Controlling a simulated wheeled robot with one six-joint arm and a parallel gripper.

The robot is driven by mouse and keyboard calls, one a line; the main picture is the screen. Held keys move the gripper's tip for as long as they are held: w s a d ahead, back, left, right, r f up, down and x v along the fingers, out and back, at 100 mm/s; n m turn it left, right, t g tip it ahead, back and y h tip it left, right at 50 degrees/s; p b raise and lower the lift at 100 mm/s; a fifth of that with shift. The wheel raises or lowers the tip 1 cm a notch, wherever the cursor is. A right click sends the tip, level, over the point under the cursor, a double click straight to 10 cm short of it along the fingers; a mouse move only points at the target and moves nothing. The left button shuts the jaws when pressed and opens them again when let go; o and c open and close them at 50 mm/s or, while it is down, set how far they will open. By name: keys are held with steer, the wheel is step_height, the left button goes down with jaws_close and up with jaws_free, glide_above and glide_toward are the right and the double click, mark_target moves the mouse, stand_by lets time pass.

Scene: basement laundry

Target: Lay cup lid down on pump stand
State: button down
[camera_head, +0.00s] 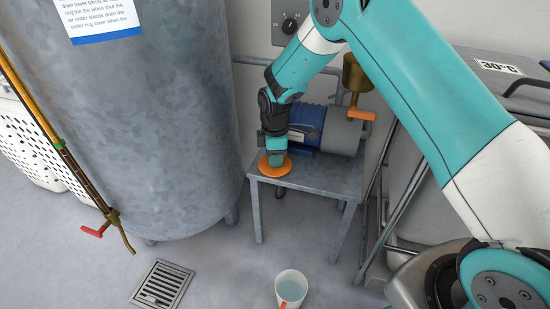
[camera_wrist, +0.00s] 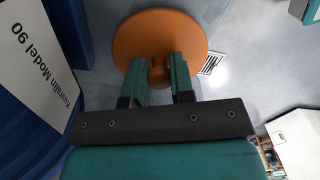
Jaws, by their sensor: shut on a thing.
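The cup lid (camera_head: 275,170) is a flat orange disc with a small knob. My gripper (camera_head: 276,153) is above it, shut on the knob; the wrist view shows the two teal fingers (camera_wrist: 160,78) on either side of it, with the lid (camera_wrist: 160,32) beyond. The pump stand (camera_head: 325,180) is a grey metal table with thin legs. In the head view the lid appears at the stand top's left front corner, roughly level. I cannot tell whether it touches the top or hovers just above.
A blue and grey pump (camera_head: 325,127) fills the back of the stand, close beside my gripper. A large galvanised tank (camera_head: 150,120) stands left. A white cup (camera_head: 290,290) and a drain grate (camera_head: 163,284) are on the floor. The stand's right front top is bare.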

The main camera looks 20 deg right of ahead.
steer(key=shift+f, duration=0.1)
steer(key=c, duration=1)
jaws_free()
steer(key=s+a+r+m+y+p, duration=0.1)
steer(key=s+r+p, duration=0.2)
steer(key=r, duration=0.8)
steer(key=s+a+r+m+p, duration=0.1)
steer(key=s+r+p, duration=0.15)
steer(key=r, duration=0.75)
steer(key=s+a+r+m+y, duration=0.1)
steer(key=s+r+m, duration=0.1)
steer(key=s, duration=0.7)
steer(key=s+r+m+y, duration=0.1)
steer(key=s+r+m, duration=0.1)
steer(key=s+r, duration=0.3)
steer(key=s+a+r+m+y, duration=0.1)
steer(key=s+r+m, duration=0.1)
steer(key=s, duration=1.1)
steer(key=shift+a+r, duration=0.3)
steer(key=shift+r, duration=0.5)
steer(key=shift+w, duration=0.1)
